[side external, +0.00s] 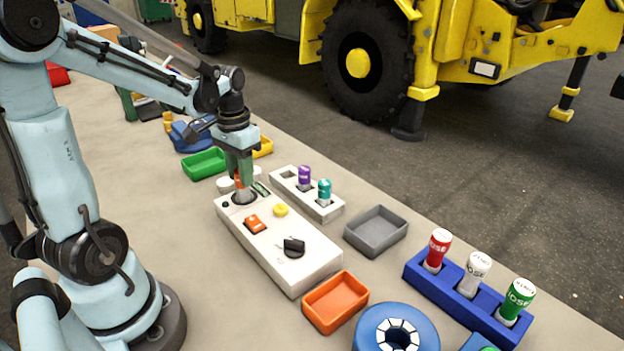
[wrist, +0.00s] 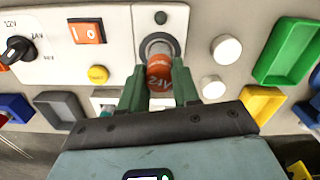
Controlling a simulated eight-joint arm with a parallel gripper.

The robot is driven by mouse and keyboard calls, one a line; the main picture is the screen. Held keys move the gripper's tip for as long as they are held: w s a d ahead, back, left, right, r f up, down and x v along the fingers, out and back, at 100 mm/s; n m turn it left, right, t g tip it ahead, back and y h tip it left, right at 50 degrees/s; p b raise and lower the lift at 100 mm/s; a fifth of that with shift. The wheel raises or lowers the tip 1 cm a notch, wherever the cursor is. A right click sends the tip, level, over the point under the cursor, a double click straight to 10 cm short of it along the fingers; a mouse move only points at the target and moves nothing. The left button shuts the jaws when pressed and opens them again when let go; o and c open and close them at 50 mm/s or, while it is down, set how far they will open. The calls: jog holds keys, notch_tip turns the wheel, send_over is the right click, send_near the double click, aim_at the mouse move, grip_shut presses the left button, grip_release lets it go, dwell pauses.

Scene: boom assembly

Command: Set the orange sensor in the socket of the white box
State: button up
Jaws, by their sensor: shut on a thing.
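The white box (side external: 285,255) lies on the table, with an orange rocker switch, a yellow button and a black knob on top. My gripper (side external: 239,180) is over its far end, pointing down, shut on the orange sensor (wrist: 159,72). The sensor is upright, and its lower end meets the grey round socket (wrist: 159,44) in the wrist view. In the side view, the sensor's grey lower part is at the box top. I cannot tell how deep it sits. The green fingers (wrist: 158,88) cover the sensor's sides.
A white rack (side external: 325,212) with a purple and a teal sensor stands close beside the box. Green (side external: 205,164), grey (side external: 377,231) and orange (side external: 335,301) trays lie around it. Two white round pieces (wrist: 226,50) are near the socket. A blue rack (side external: 468,299) holds several canisters.

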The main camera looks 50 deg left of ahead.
jog(key=shift+f, duration=1.05)
jog(key=o, duration=1.1)
jog(key=shift+r, duration=0.1)
jog(key=shift+r, duration=3.4)
